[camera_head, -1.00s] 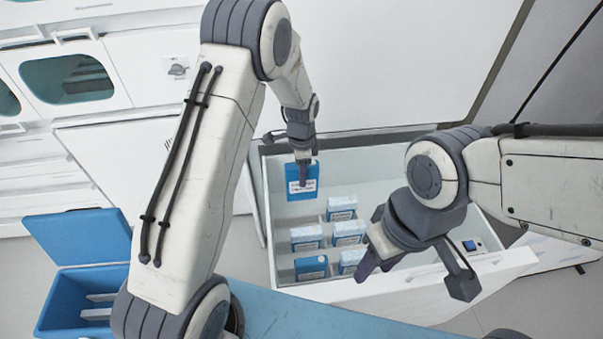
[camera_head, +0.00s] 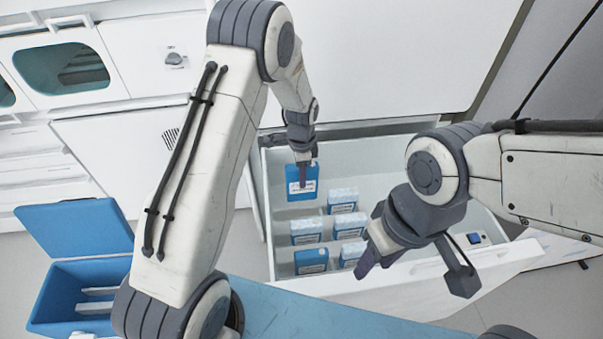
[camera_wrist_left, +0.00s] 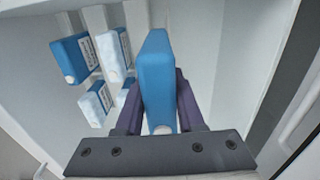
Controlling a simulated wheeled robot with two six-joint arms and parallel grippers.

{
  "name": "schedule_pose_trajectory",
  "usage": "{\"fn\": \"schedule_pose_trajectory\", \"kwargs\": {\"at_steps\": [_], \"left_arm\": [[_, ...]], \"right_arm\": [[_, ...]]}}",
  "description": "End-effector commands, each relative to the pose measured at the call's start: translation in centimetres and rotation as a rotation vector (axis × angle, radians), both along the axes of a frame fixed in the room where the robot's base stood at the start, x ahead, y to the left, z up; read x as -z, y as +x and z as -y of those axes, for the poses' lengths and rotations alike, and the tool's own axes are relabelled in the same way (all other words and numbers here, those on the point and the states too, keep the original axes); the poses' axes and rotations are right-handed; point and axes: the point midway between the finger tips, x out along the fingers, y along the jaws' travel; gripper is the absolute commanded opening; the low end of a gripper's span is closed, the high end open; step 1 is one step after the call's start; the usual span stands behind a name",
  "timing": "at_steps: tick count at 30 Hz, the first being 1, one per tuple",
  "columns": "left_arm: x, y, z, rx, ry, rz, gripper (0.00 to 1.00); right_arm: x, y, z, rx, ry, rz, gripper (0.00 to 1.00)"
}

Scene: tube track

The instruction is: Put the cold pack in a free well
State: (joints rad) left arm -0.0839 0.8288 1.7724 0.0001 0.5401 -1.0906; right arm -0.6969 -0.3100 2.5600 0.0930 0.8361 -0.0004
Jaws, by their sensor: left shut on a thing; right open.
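A blue cold pack (camera_head: 302,181) with a white label is held upright in my left gripper (camera_head: 303,172), at the far left of the open white drawer (camera_head: 268,200). In the left wrist view the blue pack (camera_wrist_left: 158,80) stands between the two dark fingers of the gripper (camera_wrist_left: 158,112), which are shut on it. Several other packs stand in the drawer's wells: a plain blue one (camera_head: 311,261) at the near left, and frosted ones such as this one (camera_head: 306,230). Whether the held pack touches the drawer floor cannot be told. My right gripper (camera_head: 412,272) is open and empty over the drawer's near side.
A blue cool box (camera_head: 60,318) with its lid open stands at the lower left, with pale dividers inside. A blue surface (camera_head: 300,315) runs along the front. The drawer's right part holds a small blue item (camera_head: 473,238).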

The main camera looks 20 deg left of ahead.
Motion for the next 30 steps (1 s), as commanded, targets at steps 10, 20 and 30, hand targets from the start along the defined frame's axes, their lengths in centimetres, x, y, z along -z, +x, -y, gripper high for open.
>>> {"fn": "schedule_pose_trajectory", "kwargs": {"at_steps": [10, 20, 30], "left_arm": [[1.9, 0.0, 0.0, 0.000, 0.000, 0.001, 0.00], [3.5, 0.0, 0.0, 0.000, 0.000, 0.001, 0.00], [4.4, 0.0, 0.0, 0.000, 0.000, 0.002, 0.00]], "right_arm": [[1.2, 0.0, 0.0, 0.000, 0.000, 0.000, 0.45], [2.2, 0.0, 0.0, 0.000, 0.000, 0.000, 0.45], [2.6, 0.0, 0.0, 0.000, 0.000, 0.000, 0.45]]}}
